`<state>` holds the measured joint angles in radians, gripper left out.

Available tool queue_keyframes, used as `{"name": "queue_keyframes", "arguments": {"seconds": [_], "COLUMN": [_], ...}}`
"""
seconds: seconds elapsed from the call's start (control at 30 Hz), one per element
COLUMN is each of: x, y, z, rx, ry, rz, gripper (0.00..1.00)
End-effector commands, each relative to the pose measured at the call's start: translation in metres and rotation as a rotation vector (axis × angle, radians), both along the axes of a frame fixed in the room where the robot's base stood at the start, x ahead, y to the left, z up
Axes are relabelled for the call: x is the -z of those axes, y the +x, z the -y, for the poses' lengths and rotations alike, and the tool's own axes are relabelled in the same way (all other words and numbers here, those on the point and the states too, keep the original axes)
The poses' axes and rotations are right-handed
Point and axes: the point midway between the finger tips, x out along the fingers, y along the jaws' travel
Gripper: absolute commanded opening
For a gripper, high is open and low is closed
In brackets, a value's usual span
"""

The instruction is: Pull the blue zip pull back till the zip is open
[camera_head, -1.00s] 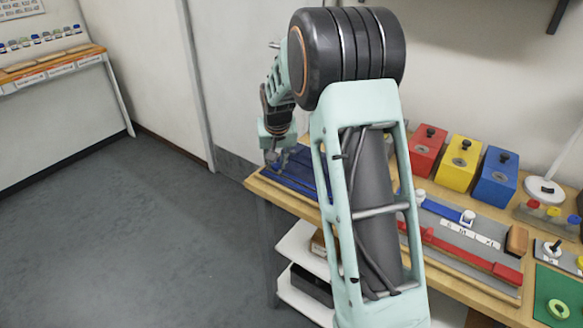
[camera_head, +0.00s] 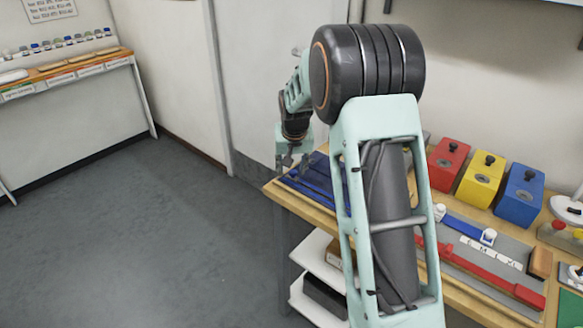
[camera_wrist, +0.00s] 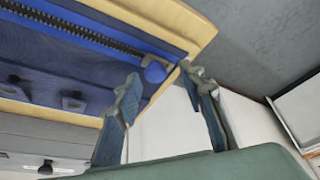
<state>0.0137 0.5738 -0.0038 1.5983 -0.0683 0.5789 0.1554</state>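The blue zip pull (camera_wrist: 155,73) is a round knob at the right end of the dark zip (camera_wrist: 85,32) in the wrist view. The zip runs along a blue panel (camera_wrist: 45,62) near the bench edge. Its teeth show as one dark band, and its far end is out of frame. My gripper (camera_wrist: 162,82) is open, with its two fingers apart and the pull showing beyond the gap between their tips. I cannot tell whether either finger touches it. In the head view my gripper (camera_head: 290,158) is small, over the left end of the blue panel (camera_head: 318,180).
The wooden bench (camera_head: 520,312) also holds red (camera_head: 447,165), yellow (camera_head: 480,180) and blue (camera_head: 520,195) boxes at the back and a red slider rail (camera_head: 480,272). My arm hides the bench's middle. Open floor (camera_head: 150,240) lies left. A shelf (camera_head: 80,70) stands at the far wall.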

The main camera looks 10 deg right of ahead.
Motion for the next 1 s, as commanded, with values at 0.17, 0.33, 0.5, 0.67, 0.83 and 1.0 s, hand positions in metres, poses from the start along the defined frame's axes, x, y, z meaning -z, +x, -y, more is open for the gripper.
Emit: {"name": "queue_keyframes", "arguments": {"seconds": [0.17,0.33,0.5,0.67,0.83,1.0], "x": [-0.018,-0.050,-0.082,-0.102,-0.110,-0.111], "y": [-0.006,-0.019,-0.032,-0.041,-0.045,-0.045], "z": [0.000,-0.002,-0.004,-0.006,-0.006,-0.006], "rx": [0.000,0.000,0.000,0.000,-0.001,-0.001], "ry": [0.000,-0.001,0.000,0.000,0.000,0.000], "rz": [0.004,0.005,0.005,0.004,0.002,0.002], "gripper": [0.37,0.37,0.37,0.37,0.37,0.37]}}
